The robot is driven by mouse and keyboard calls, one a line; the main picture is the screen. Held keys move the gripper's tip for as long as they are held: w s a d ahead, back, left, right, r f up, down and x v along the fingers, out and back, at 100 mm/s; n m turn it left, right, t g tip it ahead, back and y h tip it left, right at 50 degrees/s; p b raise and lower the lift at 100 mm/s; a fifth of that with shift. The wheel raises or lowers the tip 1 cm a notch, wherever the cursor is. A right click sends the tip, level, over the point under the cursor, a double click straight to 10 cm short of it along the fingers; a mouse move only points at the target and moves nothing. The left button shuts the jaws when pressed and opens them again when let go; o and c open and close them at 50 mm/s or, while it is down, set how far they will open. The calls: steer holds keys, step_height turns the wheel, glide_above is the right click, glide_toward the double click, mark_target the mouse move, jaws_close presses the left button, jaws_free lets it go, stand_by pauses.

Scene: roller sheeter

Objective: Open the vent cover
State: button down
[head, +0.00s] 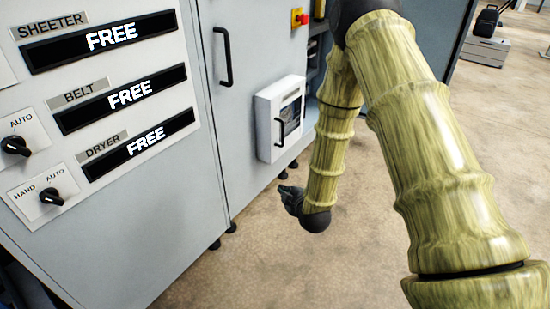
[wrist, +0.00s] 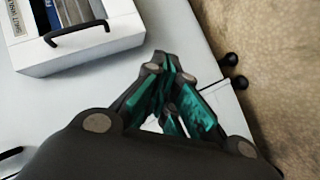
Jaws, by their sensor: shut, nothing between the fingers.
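A white wall box (head: 264,128) with a framed front and a black bar handle (head: 280,131) is fixed to the grey cabinet. It is the likeliest vent cover, and its front looks closed. The box also shows at the top left of the wrist view (wrist: 128,30), with its handle (wrist: 76,32) across the near edge. My gripper (head: 284,192) is below and slightly right of the box in the head view, apart from it. In the wrist view my gripper (wrist: 168,62) has its teal-padded fingers together and empty, to the right of the handle and not touching it.
A tall grey cabinet door with a black handle (head: 222,57) stands left of the box. A panel with FREE displays (head: 130,93) and knobs is farther left. A red button on a yellow housing (head: 299,18) is above. Black feet and open floor (head: 225,268) lie below.

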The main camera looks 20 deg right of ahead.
steer(key=w+d+r+n+t+b, duration=0.2)
steer(key=w+r+n+t+b, duration=0.3)
steer(key=w+b, duration=0.5)
steer(key=b, duration=0.4)
glide_toward(273, 138)
steer(key=w, duration=0.4)
steer(key=shift+w+a+f, duration=0.1)
steer(key=shift+w+f, duration=0.25)
steer(key=shift+w+r, duration=0.15)
steer(key=shift+w, duration=0.75)
